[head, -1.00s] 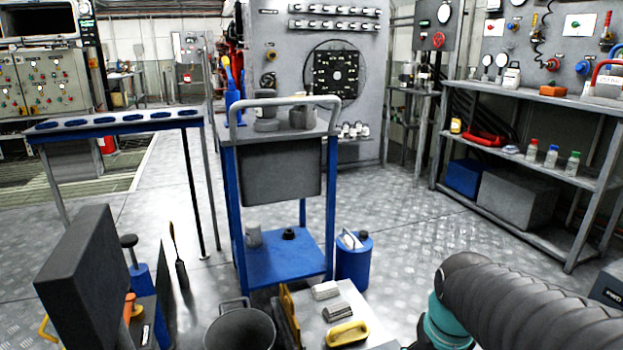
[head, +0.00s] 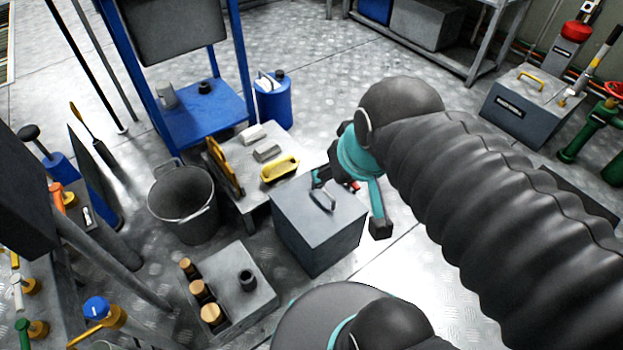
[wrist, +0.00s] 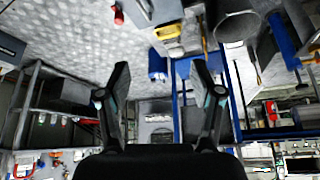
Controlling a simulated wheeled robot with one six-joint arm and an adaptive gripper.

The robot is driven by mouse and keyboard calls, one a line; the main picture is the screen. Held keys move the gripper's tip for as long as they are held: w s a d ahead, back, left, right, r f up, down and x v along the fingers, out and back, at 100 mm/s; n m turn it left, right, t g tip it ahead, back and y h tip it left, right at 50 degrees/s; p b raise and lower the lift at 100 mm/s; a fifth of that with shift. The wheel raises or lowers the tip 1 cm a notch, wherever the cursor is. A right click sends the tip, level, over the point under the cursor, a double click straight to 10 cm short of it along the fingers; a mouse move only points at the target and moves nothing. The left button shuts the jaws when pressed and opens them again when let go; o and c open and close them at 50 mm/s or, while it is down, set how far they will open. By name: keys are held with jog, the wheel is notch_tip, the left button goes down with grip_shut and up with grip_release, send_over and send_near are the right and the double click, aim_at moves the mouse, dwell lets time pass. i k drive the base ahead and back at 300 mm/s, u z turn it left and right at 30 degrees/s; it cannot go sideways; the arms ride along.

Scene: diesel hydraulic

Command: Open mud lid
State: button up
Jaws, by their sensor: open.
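A grey box (head: 312,240) with a flat lid (head: 300,205) and a dark arched handle on top stands on the floor at the centre of the head view. Its lid lies shut. A grey box (head: 522,108) with a yellow handle and a dark label stands further right. I cannot read the label or tell which lid is the mud lid. My gripper (wrist: 162,70) is open and empty in the wrist view, with its two dark fingers spread. In the head view my arm hides most of the gripper, so its exact distance from the near box is unclear.
A bucket (head: 184,203) and a grey block with wooden-topped pegs (head: 230,288) stand to the left. A blue cart (head: 203,118) is behind. Floor between the two boxes looks partly clear.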

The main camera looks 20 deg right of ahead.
aim_at(318, 215)
jog(key=u, duration=0.95)
jog(key=k, duration=0.6)
jog(key=z, duration=1.4)
